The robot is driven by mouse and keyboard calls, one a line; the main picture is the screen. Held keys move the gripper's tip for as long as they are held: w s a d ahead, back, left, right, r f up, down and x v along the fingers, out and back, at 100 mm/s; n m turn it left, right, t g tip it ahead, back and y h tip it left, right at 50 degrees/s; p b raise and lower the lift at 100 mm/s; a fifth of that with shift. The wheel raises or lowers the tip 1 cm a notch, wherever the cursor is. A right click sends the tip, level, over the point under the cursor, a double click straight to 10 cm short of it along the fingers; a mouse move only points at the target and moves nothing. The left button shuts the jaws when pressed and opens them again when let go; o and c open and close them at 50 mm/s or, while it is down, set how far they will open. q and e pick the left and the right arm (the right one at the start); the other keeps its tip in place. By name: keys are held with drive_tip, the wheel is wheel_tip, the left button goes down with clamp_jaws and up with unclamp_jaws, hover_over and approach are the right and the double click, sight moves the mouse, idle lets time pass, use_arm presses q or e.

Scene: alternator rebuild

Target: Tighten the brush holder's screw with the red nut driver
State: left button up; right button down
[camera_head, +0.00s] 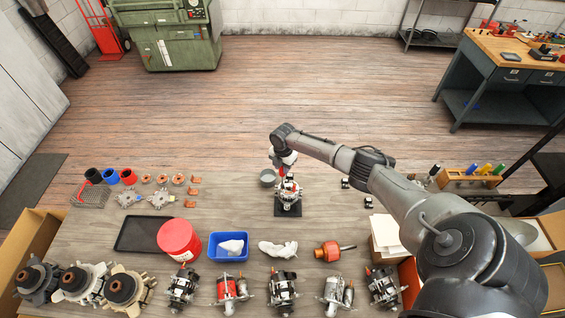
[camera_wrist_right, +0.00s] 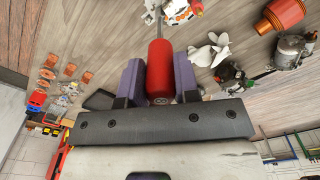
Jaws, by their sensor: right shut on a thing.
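The red nut driver (camera_wrist_right: 160,72) is held between the two purple-padded fingers of my right gripper (camera_wrist_right: 159,82), its thin shaft pointing away from the wrist. In the head view my right gripper (camera_head: 280,162) is above the partly built alternator (camera_head: 288,190), which sits on a dark stand (camera_head: 288,210) on the bench. The alternator also shows at the top of the wrist view (camera_wrist_right: 180,10), with the driver's shaft reaching to its edge. I cannot tell whether the tip touches a screw. The brush holder and its screw are too small to make out. My left gripper is not in view.
A wooden rack (camera_head: 466,180) with coloured-handled drivers is at the right.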

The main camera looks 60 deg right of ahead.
drive_tip(key=shift+m, duration=0.3)
drive_tip(key=shift+r+m+p, duration=0.15)
drive_tip(key=shift+m+p, duration=0.3)
drive_tip(key=shift+m, duration=0.05)
drive_tip(key=m+p, duration=0.2)
drive_tip(key=m, duration=0.2)
drive_tip(key=shift+a+m+p, duration=0.1)
drive_tip(key=shift+m+p, duration=0.2)
drive_tip(key=m+p, duration=0.2)
drive_tip(key=m, duration=0.4)
drive_tip(key=shift+s+a+p, duration=0.1)
drive_tip(key=shift+p, duration=0.2)
drive_tip(key=shift+f+m, duration=0.2)
drive_tip(key=shift+m, duration=0.6)
drive_tip(key=m, duration=0.4)
drive_tip(key=shift+m, duration=0.4)
